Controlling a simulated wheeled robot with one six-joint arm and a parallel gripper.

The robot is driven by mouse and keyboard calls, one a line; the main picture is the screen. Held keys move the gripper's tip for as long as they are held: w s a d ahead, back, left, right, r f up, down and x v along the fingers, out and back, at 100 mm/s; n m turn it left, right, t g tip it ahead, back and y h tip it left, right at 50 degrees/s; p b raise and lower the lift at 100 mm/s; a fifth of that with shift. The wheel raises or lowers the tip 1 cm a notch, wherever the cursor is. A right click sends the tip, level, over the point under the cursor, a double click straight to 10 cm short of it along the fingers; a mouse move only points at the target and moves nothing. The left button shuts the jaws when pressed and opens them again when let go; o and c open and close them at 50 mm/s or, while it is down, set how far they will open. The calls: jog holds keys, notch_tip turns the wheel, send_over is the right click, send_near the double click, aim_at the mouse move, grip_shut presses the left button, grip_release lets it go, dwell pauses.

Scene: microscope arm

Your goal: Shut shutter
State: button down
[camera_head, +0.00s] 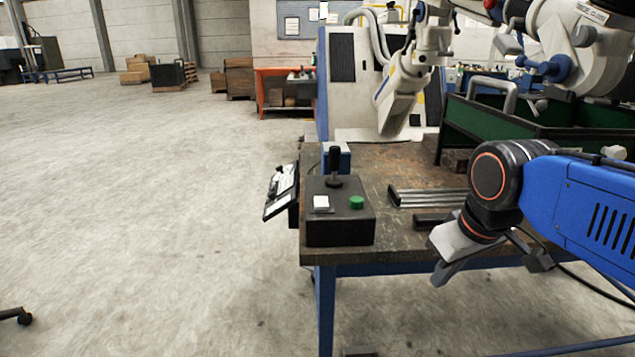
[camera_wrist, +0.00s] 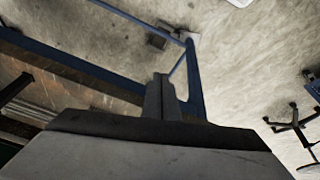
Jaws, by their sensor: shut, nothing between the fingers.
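I cannot tell for sure which part is the shutter. In the head view, a dark control box (camera_head: 340,230) stands at the table's front left corner. On its top are a black joystick (camera_head: 334,167), a white square switch (camera_head: 321,203) and a round green button (camera_head: 356,202). My gripper (camera_wrist: 162,97) shows in the wrist view with its fingers together and empty, over the table's edge. In the head view my wrist is right of the box and apart from it; the fingertips are not clear there.
The worn table top (camera_head: 375,165) carries metal rails (camera_head: 428,197) between the box and my arm. A tilted panel (camera_head: 282,190) hangs at the table's left side. A white-grey microscope arm (camera_head: 400,95) and a green-walled bin (camera_head: 480,115) stand behind. Open floor lies left.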

jog(key=w+a+r+n+g, duration=0.2)
jog(key=w+a+r+n, duration=0.55)
jog(key=w+r, duration=0.55)
notch_tip(320, 180, up, 10)
jog(key=n+g, duration=0.2)
jog(key=n, duration=0.5)
send_over(320, 198)
jog(key=shift+s, duration=0.15)
jog(key=shift+f, duration=0.2)
notch_tip(320, 198, down, 14)
jog(key=shift+r, duration=0.1)
